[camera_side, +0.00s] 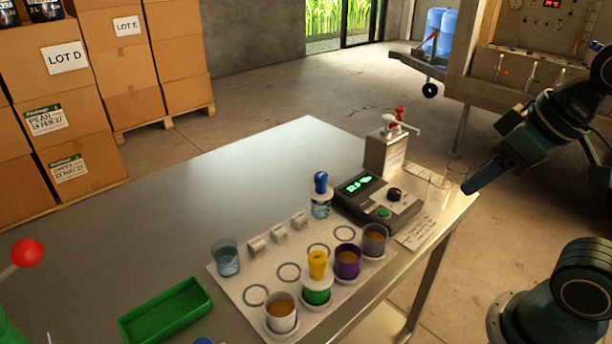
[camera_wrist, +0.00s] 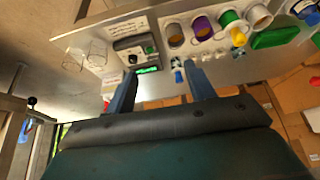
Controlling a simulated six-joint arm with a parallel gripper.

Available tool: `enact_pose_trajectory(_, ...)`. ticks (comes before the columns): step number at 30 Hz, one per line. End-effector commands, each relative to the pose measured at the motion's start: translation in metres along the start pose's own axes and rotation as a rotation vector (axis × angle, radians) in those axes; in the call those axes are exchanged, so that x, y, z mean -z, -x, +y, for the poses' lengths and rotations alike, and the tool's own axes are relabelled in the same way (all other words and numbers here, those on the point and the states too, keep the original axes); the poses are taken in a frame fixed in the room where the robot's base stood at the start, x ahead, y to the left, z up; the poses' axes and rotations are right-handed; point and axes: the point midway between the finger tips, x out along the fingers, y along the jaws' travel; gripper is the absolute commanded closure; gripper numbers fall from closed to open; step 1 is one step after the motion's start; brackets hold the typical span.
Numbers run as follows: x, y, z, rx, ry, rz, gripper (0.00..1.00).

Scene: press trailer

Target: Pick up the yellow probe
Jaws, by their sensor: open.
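The yellow probe (camera_side: 317,262) stands upright in the green-banded cup (camera_side: 316,292) on the white board. It also shows in the wrist view as a yellow shape (camera_wrist: 238,37) beside the green cup (camera_wrist: 228,18), at the upper right. My gripper (camera_side: 472,185) is raised over the right end of the table in the side view, well apart from the probe. In the wrist view my gripper (camera_wrist: 163,88) has its two fingers spread with nothing between them. The lower part of the probe is hidden in the cup.
A purple cup (camera_side: 347,262), a grey cup (camera_side: 375,240) and a white cup (camera_side: 281,314) stand near the yellow probe. A meter (camera_side: 378,202), a dispenser (camera_side: 385,154) and a green tray (camera_side: 166,310) surround the board.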

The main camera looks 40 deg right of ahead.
Motion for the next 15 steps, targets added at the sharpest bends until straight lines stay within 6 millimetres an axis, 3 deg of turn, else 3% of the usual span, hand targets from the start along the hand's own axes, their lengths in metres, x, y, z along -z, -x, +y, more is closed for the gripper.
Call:
enact_pose_trajectory(8,0.005,0.0,-0.003,0.007,0.055,-0.012,0.46)
enact_pose_trajectory(15,0.027,-0.003,-0.016,0.044,0.319,-0.067,0.46)
